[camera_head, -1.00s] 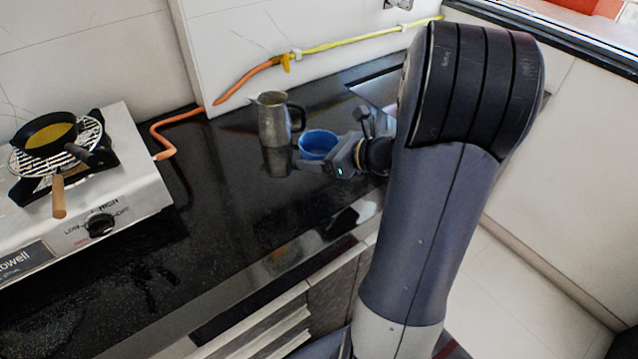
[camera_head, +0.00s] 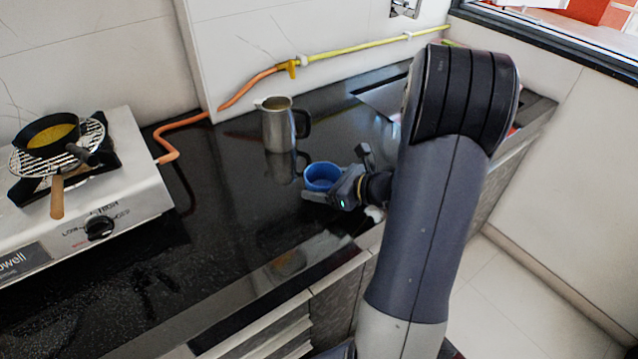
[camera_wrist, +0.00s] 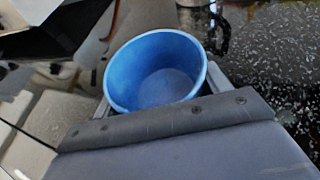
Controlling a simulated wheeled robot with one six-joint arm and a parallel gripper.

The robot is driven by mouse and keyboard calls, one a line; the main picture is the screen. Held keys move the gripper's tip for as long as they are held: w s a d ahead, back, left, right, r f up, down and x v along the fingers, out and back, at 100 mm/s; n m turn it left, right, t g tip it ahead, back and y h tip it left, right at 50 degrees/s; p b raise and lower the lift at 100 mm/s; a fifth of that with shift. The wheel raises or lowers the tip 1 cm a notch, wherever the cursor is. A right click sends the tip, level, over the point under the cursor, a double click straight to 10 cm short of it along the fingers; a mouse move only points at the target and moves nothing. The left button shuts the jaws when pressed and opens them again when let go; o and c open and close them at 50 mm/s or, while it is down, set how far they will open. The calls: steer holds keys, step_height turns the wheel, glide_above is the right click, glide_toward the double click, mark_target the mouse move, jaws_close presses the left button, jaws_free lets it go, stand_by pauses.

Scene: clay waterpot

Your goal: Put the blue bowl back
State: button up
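The blue bowl (camera_head: 322,184) is upright in the head view, beside my gripper (camera_head: 338,174) at the counter's front part. In the wrist view the blue bowl (camera_wrist: 155,75) sits between the two fingers of my gripper (camera_wrist: 160,92), one on each side of its wall. The gripper is shut on the bowl. The bowl's inside is empty. Its underside is hidden, and I cannot tell whether it touches the counter or hangs just above it.
A metal jug (camera_head: 277,128) with a dark handle stands behind the bowl. A gas stove (camera_head: 140,180) with a pan (camera_head: 45,137) is at the left. The black counter (camera_head: 225,215) is clear between stove and bowl. A dark sink area (camera_head: 385,95) lies behind my arm.

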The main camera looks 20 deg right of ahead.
steer(key=o, duration=0.5)
steer(key=shift+c, duration=0.2)
steer(key=shift+s+d+r+p, duration=0.15)
steer(key=shift+r+p, duration=0.2)
steer(key=p+v, duration=0.1)
steer(key=v, duration=1)
steer(key=shift+s+d, duration=0.15)
steer(key=shift+s, duration=0.1)
steer(key=shift+w+f, duration=0.1)
